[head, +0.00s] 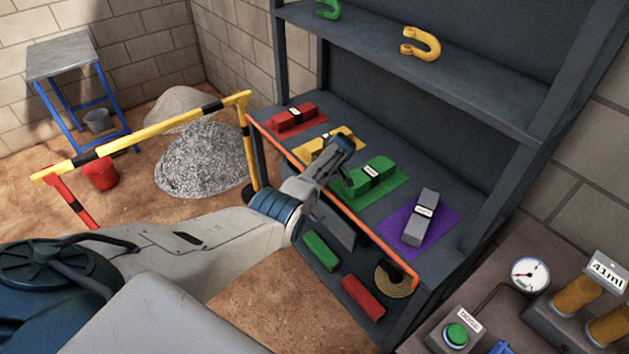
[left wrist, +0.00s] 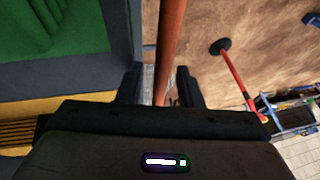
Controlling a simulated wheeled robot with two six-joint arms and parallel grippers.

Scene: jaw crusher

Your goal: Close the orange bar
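The orange bar (head: 378,240) is a thin bar running along the front edge of the dark grey shelf, from its far left corner to its near right end. My left gripper (head: 340,150) is over the middle of this front edge and hides part of the bar. In the left wrist view the orange bar (left wrist: 171,45) runs down between the two fingers of my left gripper (left wrist: 160,88). The fingers are apart, with a small gap visible on either side of the bar. My right gripper is not in view.
The shelf (head: 335,128) holds red (head: 295,117), yellow, green (head: 370,177) and grey (head: 421,217) blocks on coloured mats, close behind the bar. A yellow-black barrier (head: 140,135) stands left. A gauge panel (head: 530,274) is at lower right.

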